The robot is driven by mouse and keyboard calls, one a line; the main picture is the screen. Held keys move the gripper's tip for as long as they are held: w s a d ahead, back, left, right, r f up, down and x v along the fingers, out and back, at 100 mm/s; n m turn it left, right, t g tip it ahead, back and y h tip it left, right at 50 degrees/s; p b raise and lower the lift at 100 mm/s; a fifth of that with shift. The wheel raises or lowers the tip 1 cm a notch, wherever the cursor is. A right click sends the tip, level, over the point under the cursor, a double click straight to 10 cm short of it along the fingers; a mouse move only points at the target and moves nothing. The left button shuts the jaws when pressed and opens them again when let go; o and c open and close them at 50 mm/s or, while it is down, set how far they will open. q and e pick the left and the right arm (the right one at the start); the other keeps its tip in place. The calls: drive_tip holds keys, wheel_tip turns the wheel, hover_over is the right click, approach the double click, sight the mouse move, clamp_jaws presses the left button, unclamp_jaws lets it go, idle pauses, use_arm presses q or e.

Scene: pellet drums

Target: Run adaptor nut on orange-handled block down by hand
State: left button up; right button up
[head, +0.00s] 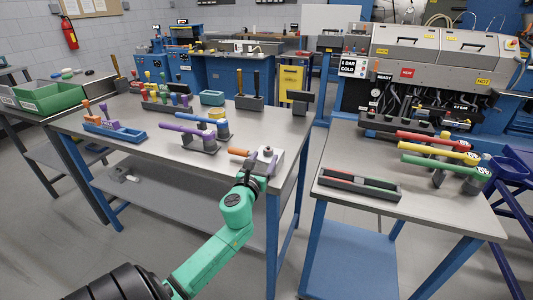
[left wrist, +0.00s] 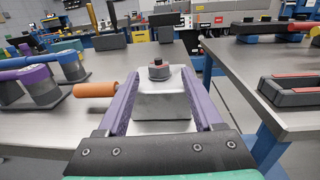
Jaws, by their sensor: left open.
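The orange-handled block is a pale grey block (head: 277,158) near the right front corner of the left workbench. Its orange handle (head: 239,152) sticks out to the left, and the handle also shows in the left wrist view (left wrist: 97,90). A dark adaptor nut (left wrist: 159,70) sits on top of the block; it shows small in the head view (head: 268,149). My left gripper (left wrist: 160,82) is open, with one purple finger on each side of the block. Whether the fingers touch it I cannot tell. My right gripper is in neither view.
Purple- and blue-handled blocks (head: 198,142) stand left of the block. A blue tray (head: 115,131) and green bin (head: 50,97) lie farther left. Across a gap, the right bench (head: 400,205) holds a dark tray (head: 360,184) and red, yellow and green handled tools (head: 440,162).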

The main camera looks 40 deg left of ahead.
sight(265, 152)
use_arm(q)
drive_tip(key=x, duration=0.3)
drive_tip(key=shift+a+f, duration=0.1)
drive_tip(key=shift+s, duration=0.1)
clamp_jaws()
drive_tip(key=shift+m+h, duration=0.3)
drive_tip(key=shift+h, duration=0.1)
drive_tip(key=shift+s+a+f+m+t+h+b, duration=0.1)
drive_tip(key=shift+m+t+h+b, duration=0.15)
drive_tip(key=shift+m+h+b, duration=0.25)
drive_tip(key=shift+a+f+m+t+h+b, duration=0.1)
drive_tip(key=shift+m+t+h+b, duration=0.15)
drive_tip(key=shift+h, duration=0.45)
drive_tip(key=m+h+b, duration=0.2)
drive_tip(key=h+b, duration=0.1)
drive_tip(key=m+h+b, duration=0.2)
drive_tip(key=h+b, duration=0.1)
drive_tip(key=shift+a, duration=0.4)
drive_tip(key=shift+r+m+h+b, duration=0.2)
drive_tip(key=shift+m+h+b, duration=0.15)
drive_tip(key=shift+h+b, duration=0.25)
